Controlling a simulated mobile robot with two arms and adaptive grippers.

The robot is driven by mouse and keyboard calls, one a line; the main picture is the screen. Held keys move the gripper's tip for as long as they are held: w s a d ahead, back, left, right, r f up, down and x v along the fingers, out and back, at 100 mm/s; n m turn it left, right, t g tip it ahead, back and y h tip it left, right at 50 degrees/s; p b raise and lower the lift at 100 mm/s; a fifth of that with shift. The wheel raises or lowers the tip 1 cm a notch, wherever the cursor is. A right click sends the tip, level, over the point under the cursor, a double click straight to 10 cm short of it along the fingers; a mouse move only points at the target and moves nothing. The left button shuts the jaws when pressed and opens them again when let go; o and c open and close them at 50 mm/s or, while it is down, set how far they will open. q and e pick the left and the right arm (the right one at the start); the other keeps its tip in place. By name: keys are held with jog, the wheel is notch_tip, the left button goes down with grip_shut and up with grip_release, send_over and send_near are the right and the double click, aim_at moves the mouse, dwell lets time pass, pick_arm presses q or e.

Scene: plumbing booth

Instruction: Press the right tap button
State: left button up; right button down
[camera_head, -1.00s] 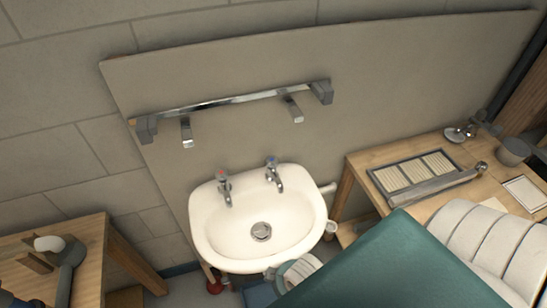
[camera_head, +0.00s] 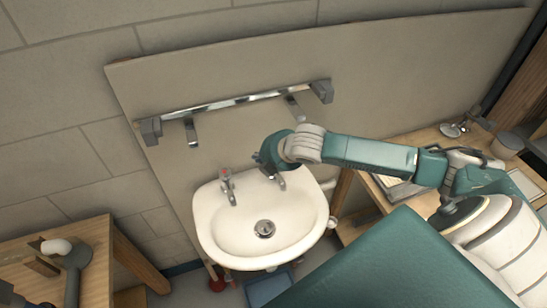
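The white sink (camera_head: 215,225) has two chrome taps on its back rim. The left tap (camera_head: 229,190) has a red-marked top and stands clear. The right tap (camera_head: 281,184) shows only its lower part and spout; its button is hidden behind my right gripper. My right arm reaches in from the right, and its gripper (camera_head: 262,160) is at the top of the right tap. I cannot tell whether it touches the button. The fingers are small and dark, so I cannot tell if they are open or shut.
A metal rail (camera_head: 232,103) with two hanging fittings is fixed to the wall panel (camera_head: 420,70) above the sink. A wooden table (camera_head: 425,139) stands at the right, partly behind my arm. Another wooden table (camera_head: 95,260) stands at the left. The basin is empty.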

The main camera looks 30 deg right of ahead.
jog(key=w+d+r+n+h, duration=0.1)
jog(key=w+d+r, duration=0.1)
jog(key=d+r, duration=0.2)
jog(key=d, duration=0.3)
jog(key=shift+w+d+r+t, duration=0.2)
jog(key=shift+w+r+t, duration=0.1)
jog(key=shift+w+r, duration=0.05)
jog(key=shift+f, duration=0.15)
notch_tip(320, 180, down, 7)
jog(key=b, duration=0.8)
jog(key=shift+f+b, duration=0.4)
jog(key=shift+f, duration=0.35)
jog(key=shift+f, duration=0.15)
jog(key=shift+f, duration=0.25)
